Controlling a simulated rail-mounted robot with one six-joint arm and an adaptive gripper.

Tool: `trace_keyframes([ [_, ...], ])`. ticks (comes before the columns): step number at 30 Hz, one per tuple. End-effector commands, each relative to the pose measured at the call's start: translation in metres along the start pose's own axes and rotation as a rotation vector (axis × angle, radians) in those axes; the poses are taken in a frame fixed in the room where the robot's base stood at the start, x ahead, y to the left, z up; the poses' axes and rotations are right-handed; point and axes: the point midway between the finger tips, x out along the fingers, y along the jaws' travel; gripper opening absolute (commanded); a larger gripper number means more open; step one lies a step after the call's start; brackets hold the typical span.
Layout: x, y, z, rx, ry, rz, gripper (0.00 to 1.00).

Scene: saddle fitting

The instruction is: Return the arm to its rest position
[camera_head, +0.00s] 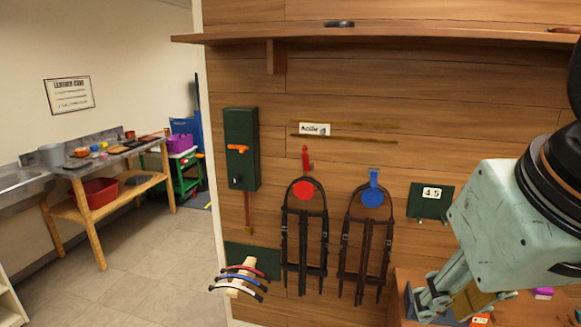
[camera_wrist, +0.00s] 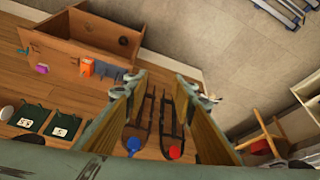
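My arm comes in from the right edge in the head view, with its pale green wrist housing in front of the wooden wall. My gripper (camera_head: 428,303) points down and to the left at the lower right, in front of a wooden box (camera_head: 403,279). In the wrist view my gripper (camera_wrist: 163,84) shows two fingers set apart with a clear gap and nothing held between them. Two dark bridles (camera_wrist: 172,118) show beyond the gap, apart from the fingers. The lower part of the gripper overlaps the box in the head view, and contact there cannot be told.
The bridles hang from a red holder (camera_head: 305,189) and a blue holder (camera_head: 372,196). A wooden shelf (camera_head: 400,35) runs above. A saddle rack (camera_head: 240,278) stands low left. A green 4.5 plate (camera_head: 430,208) is beside my wrist. Open floor (camera_head: 150,255) lies left.

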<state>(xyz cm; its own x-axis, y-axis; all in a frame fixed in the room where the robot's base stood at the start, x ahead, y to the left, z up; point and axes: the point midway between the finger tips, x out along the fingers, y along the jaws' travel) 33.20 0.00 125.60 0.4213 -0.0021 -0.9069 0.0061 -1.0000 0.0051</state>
Motion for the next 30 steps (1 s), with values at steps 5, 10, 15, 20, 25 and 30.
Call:
trace_keyframes([
  [5,-0.012,0.001,0.038,0.005,-0.058,0.000,0.24],
  [10,-0.017,0.000,0.056,0.006,-0.089,-0.001,0.24],
  [15,-0.018,0.000,0.059,0.007,-0.093,-0.001,0.24],
  [20,-0.018,0.000,0.059,0.007,-0.093,-0.001,0.24],
  [25,-0.018,0.000,0.059,0.007,-0.092,-0.001,0.24],
  [30,-0.018,0.000,0.058,0.007,-0.092,-0.001,0.24],
])
